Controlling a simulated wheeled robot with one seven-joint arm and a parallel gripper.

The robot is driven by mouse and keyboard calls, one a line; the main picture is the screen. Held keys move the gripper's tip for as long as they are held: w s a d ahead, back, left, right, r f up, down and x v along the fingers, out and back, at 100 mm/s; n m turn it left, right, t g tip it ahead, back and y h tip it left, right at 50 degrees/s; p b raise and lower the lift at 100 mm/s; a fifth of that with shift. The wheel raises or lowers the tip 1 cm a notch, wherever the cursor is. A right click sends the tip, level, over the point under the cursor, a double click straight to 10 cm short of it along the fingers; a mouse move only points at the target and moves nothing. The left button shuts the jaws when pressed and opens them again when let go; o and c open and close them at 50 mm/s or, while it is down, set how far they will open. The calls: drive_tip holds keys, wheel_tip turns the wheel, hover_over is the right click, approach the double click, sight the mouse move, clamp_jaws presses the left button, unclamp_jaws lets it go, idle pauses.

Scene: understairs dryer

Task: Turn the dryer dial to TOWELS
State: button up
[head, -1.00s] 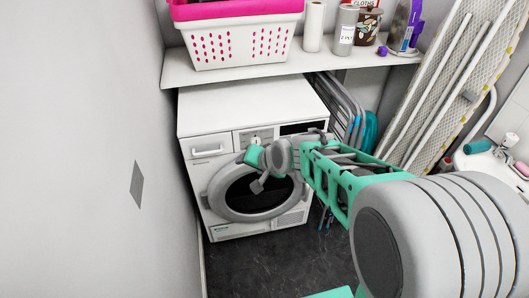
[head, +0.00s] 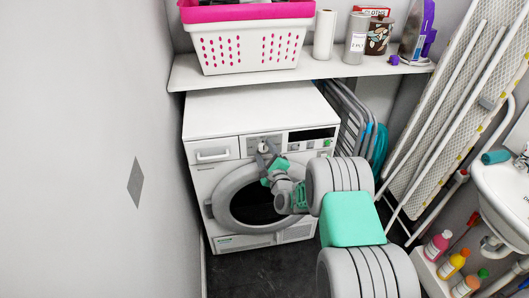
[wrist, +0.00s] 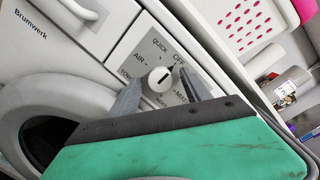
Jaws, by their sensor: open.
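The white dryer (head: 262,108) stands under the shelf with its round door facing me. Its round white dial (wrist: 160,80) has a dark mark pointing toward OFF. QUICK, OFF and AIR are readable around it. Another label at the lower left, starting with TO, is partly hidden by a finger. My gripper (wrist: 161,76) is open, with one grey finger on each side of the dial. I cannot tell whether either finger touches it. In the head view, my gripper (head: 266,152) is at the dial panel and hides part of it.
A shelf (head: 340,70) above the dryer holds a white and pink basket (head: 250,48) and containers. A drawer handle (head: 212,155) is left of the dial. A grey wall (head: 90,150) is close on the left. An ironing board (head: 450,120) leans at right, near a sink (head: 505,190).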

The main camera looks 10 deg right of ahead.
drive_tip(key=shift+w, duration=0.1)
drive_tip(key=shift+c, duration=0.2)
clamp_jaws()
idle(0.4)
